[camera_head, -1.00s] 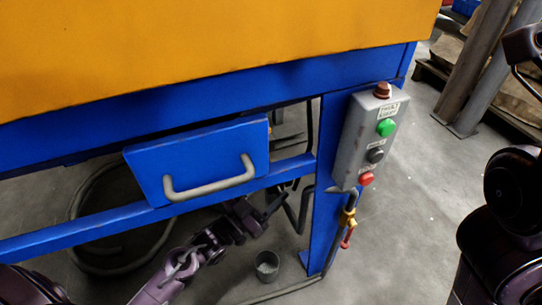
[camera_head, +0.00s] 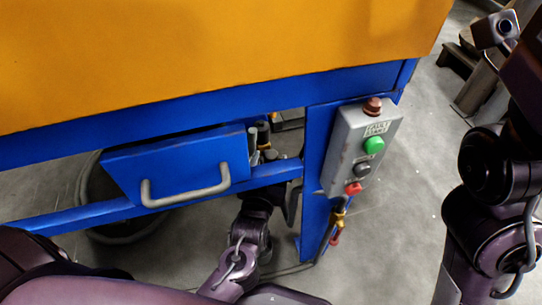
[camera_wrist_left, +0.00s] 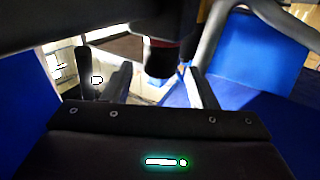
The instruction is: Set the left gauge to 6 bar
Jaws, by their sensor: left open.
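No gauge dial can be made out in either view. Dark and grey fittings with some brass (camera_head: 263,137) show behind the blue frame, just right of the handled blue panel. My left gripper (camera_wrist_left: 162,85) is open in the left wrist view. A dark cylinder with a red band (camera_wrist_left: 160,58) hangs between and beyond its fingers; I cannot tell whether they touch it. In the head view my left arm reaches up from the bottom to the lower blue rail, and its fingertips are hidden there. My right arm is at the right edge, its fingers not visible.
A blue panel with a grey handle (camera_head: 186,187) sits left of the fittings. A grey control box (camera_head: 352,150) with green, black and red buttons is on the blue post (camera_head: 313,165). The yellow-orange housing (camera_head: 200,65) is above. Open floor lies right of the post.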

